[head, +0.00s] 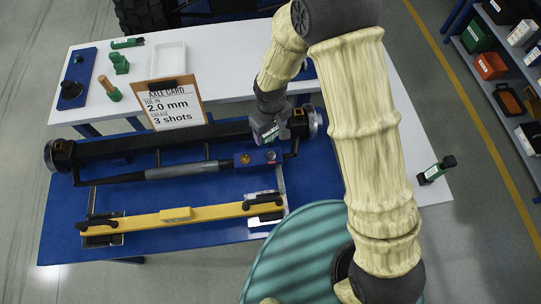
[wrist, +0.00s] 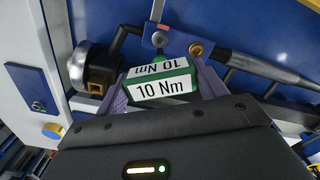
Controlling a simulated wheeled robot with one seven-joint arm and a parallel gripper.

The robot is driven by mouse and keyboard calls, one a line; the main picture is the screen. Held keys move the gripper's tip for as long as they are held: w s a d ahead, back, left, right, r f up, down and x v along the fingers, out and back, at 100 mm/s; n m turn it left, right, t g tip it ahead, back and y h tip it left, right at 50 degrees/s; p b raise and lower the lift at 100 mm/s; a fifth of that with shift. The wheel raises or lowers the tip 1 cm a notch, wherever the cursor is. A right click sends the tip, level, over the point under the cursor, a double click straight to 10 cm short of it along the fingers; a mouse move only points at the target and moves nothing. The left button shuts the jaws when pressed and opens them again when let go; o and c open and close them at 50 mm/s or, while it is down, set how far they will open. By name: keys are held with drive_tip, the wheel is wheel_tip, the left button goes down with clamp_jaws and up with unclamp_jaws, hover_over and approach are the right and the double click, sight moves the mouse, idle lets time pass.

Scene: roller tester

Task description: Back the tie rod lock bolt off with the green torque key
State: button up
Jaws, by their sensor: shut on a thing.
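My gripper (head: 270,126) is shut on a green torque key (head: 266,132). The tie rod (head: 185,170) runs along the front of the black axle beam. Near its right end are a brass-coloured bolt head (wrist: 195,49) and a silver fitting with a bolt (wrist: 158,40). The key's far end is close to these; I cannot tell whether it touches either. In the head view the brass bolt (head: 245,158) is left of the key.
A yellow gauge bar (head: 170,216) lies across the blue bench (head: 60,225) in front of the axle. An axle card (head: 170,106) stands behind it. A teal round surface (head: 300,245) is nearest.

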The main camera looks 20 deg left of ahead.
idle(0.3)
drive_tip(key=m, duration=0.5)
drive_tip(key=shift+m, duration=0.4)
